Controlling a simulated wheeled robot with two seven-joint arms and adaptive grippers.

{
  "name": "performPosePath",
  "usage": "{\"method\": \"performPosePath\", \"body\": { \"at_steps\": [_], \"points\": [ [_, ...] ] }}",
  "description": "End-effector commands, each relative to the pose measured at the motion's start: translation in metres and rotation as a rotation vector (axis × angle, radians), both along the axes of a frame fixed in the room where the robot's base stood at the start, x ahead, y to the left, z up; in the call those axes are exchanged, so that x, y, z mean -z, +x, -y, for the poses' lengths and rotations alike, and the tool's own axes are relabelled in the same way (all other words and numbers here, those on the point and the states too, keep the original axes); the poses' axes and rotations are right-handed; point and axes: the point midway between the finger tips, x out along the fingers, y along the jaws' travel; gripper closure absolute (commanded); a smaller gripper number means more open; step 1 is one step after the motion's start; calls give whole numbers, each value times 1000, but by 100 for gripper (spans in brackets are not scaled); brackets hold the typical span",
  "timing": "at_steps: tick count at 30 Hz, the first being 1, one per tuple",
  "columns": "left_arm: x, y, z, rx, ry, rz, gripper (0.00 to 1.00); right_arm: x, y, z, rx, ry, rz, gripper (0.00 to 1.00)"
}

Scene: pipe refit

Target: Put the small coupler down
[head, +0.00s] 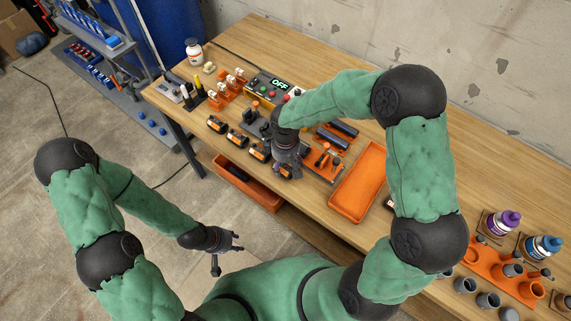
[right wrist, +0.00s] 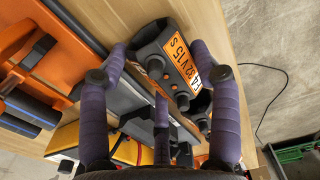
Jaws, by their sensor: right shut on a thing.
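My right gripper (head: 287,172) is low over the near edge of the workbench, among the tools left of the long orange tray. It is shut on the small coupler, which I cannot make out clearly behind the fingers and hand. In the right wrist view its purple-wrapped fingers (right wrist: 165,80) point at a black unit (right wrist: 150,40) with an orange label. I cannot tell whether the coupler touches anything below. My left gripper (head: 236,243) hangs over the floor, away from the bench, with its fingers apart and nothing in them.
The long orange tray (head: 361,170) is empty, right of my right gripper. Several black units with orange labels (head: 236,138) line the bench's near edge to the left. A control box (head: 270,88) reads OFF. An orange rack (head: 500,272) with grey fittings stands far right. The back right of the wooden bench is clear.

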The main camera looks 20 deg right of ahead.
Motion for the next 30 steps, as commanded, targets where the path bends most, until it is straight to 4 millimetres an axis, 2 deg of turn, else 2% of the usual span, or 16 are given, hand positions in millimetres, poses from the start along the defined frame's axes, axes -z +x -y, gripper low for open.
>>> {"method": "performPosePath", "body": {
  "at_steps": [10,11,13,25,30],
  "points": [
    [2,0,0,0,0,0,60,3,0,0,0,0,1,70],
    [2,0,0,0,0,0,60,3,0,0,0,0,1,34],
    [2,0,0,0,0,0,60,2,0,0,0,0,1,14],
    [0,0,0,0,0,0,60,0,0,0,0,0,1,13],
    [-7,0,0,0,0,0,60,-18,2,0,-1,1,6,13]
  ]
}}
